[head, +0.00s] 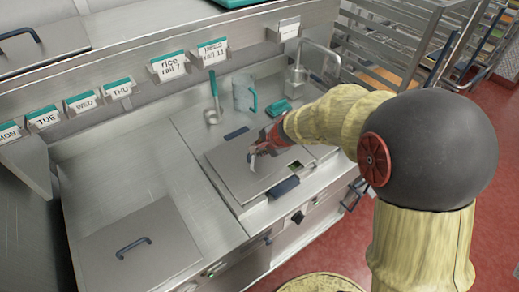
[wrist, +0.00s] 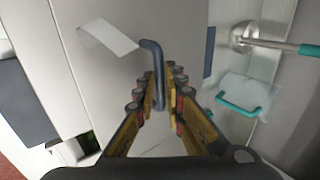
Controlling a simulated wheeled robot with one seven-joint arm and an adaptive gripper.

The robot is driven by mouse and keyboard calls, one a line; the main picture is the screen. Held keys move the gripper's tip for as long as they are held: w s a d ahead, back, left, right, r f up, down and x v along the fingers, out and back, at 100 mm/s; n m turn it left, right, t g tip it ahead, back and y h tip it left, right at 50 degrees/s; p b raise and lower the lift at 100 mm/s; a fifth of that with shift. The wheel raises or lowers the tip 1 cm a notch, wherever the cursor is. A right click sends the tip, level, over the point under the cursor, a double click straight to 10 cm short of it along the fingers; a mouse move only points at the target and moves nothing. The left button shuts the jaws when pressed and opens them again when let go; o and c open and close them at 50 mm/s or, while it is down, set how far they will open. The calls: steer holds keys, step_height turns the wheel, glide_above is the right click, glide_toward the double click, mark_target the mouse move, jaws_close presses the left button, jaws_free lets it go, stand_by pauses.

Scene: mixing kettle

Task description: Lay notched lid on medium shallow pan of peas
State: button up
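The notched lid (head: 232,170) is a flat grey metal plate lying over a pan, with a white tag on top; it fills much of the wrist view (wrist: 105,75). Its dark handle (wrist: 158,72) runs between my fingers. My gripper (head: 262,149) is above the lid, and in the wrist view its fingertips (wrist: 160,90) close in around the handle. The pan is mostly hidden; its blue handles (head: 285,187) stick out at front and back. Green peas (head: 296,166) show at the lid's right edge. I cannot tell whether the lid touches the rim.
Another lidded pan with a dark handle (head: 133,247) is at the lower left. A ladle (head: 213,108), a clear measuring jug (head: 244,94) and a teal-topped container (head: 281,106) stand behind. A labelled shelf overhangs the back. The counter at left is clear.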

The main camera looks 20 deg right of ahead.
steer(key=o, duration=0.5)
steer(key=shift+c, duration=0.2)
steer(key=o, duration=0.5)
steer(key=shift+c, duration=0.2)
steer(key=p+v, duration=0.4)
steer(key=v, duration=0.3)
stand_by(0.6)
stand_by(0.4)
